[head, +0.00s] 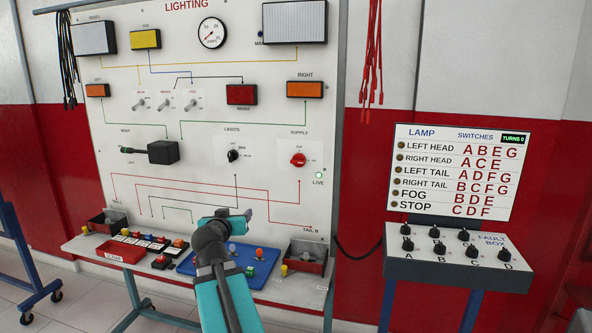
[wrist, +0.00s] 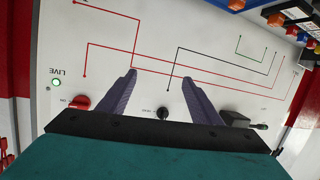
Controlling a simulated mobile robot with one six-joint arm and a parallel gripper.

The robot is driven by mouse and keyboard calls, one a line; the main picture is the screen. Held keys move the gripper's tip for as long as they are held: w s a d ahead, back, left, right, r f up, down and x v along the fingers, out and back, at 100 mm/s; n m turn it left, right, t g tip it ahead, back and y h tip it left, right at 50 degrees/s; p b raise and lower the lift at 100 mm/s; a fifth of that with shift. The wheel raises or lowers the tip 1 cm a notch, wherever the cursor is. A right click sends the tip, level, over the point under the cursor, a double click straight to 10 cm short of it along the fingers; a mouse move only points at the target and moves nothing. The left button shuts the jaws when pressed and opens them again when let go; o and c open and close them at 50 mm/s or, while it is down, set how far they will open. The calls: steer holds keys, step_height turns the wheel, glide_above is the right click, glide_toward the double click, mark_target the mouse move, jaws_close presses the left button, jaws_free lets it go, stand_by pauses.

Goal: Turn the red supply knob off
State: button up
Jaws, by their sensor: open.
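The red supply knob (head: 298,160) is on the right side of the white lighting board, under the word SUPPLY. A green LIVE lamp (head: 319,175) is lit below and right of it. In the wrist view the red knob (wrist: 80,102) shows at lower left, outside my fingers, with the lit lamp (wrist: 56,83) beside it. My gripper (head: 235,215) is in front of the board, below and left of the red knob. In the wrist view my gripper (wrist: 159,77) is open and empty, with its fingers apart. I cannot read the knob's exact pointer angle.
A black lights knob (head: 233,156) sits left of the red one; a black lever box (head: 163,152) is further left. A bench with a blue tray (head: 262,272) and bins (head: 306,257) stands below. A fault box (head: 455,255) stands at right. Space before the red knob looks clear.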

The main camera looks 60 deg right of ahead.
steer(key=s+d+r+m+h+b, duration=0.2)
steer(key=s+d+r, duration=0.2)
steer(key=s+r, duration=0.25)
steer(key=m+g+h+b, duration=0.1)
steer(key=g+h+b, duration=0.1)
glide_toward(297, 161)
steer(key=v, duration=0.5)
steer(key=shift+d, duration=0.15)
steer(key=shift+d+r+p, duration=0.15)
steer(key=shift+d+p, duration=0.05)
steer(key=shift+p, duration=0.4)
steer(key=shift+w+d+p, duration=0.15)
steer(key=shift+d+p, duration=0.2)
steer(key=shift+p, duration=0.5)
steer(key=d+p, duration=0.1)
steer(key=p, duration=0.2)
steer(key=shift+w+d, duration=0.15)
steer(key=shift+w, duration=0.05)
steer(key=shift+d+p, duration=0.15)
steer(key=shift+p, duration=0.3)
steer(key=shift+p+x, duration=0.8)
steer(key=shift+x, duration=4.65)
